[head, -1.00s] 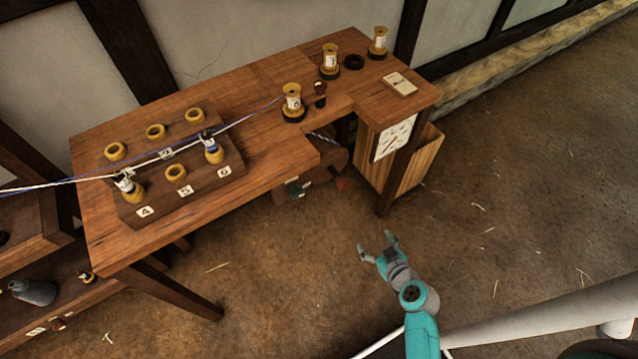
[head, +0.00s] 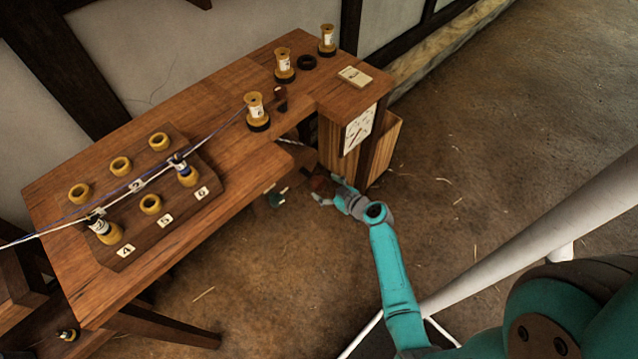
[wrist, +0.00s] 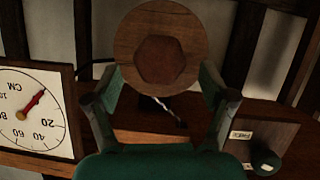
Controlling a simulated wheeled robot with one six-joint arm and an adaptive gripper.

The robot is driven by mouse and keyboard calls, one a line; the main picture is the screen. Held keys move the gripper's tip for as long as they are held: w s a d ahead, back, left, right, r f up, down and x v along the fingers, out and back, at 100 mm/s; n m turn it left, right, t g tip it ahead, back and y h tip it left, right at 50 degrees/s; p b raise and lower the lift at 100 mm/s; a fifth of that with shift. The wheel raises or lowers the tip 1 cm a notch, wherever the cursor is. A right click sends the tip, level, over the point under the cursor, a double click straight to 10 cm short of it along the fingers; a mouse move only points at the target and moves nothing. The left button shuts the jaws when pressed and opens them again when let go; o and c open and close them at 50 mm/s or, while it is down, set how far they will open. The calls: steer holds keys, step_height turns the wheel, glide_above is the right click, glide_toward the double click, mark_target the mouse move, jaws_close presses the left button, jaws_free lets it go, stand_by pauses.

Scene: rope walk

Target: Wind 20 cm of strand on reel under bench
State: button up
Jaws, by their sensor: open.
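The reel under the bench shows in the wrist view as a round wooden disc (wrist: 185,25) with a reddish six-sided knob (wrist: 160,60) at its middle. My gripper (wrist: 160,92) is open, its two fingers either side below the disc, with no grip visible on the knob. In the head view my gripper (head: 329,190) is under the bench's right part and partly hides the reel.
The wooden bench (head: 225,190) carries a numbered board (head: 130,245) with rings and spools, and strands cross it. Labelled spools (head: 257,112) stand farther back. A green knob (wrist: 265,161) is right of the reel. A wooden bin (head: 386,150) is beside the dial.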

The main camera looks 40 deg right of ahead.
mark_target(323, 185)
steer(key=shift+x, duration=1.85)
steer(key=c, duration=1.2)
